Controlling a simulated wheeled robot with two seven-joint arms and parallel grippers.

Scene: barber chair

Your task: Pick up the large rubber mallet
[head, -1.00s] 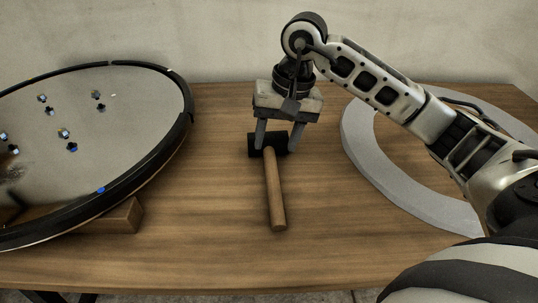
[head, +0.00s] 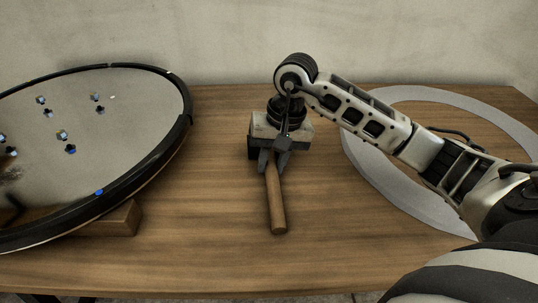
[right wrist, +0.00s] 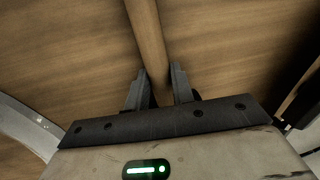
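The mallet lies on the wooden table; its light wooden handle (head: 277,207) points toward the front edge. Its dark head is mostly hidden behind my right gripper in the head view. My right gripper (head: 272,164) comes down over the mallet, with its two fingers on either side of the handle just below the head. In the right wrist view, the handle (right wrist: 149,40) runs between the fingers (right wrist: 158,88), which are drawn close against it. My left gripper is not in view.
A large round panel (head: 105,130) with a black rim and several shiny studs lies at the left, tilted on a wooden block (head: 122,220). A flat grey ring (head: 400,203) lies at the right under my arm.

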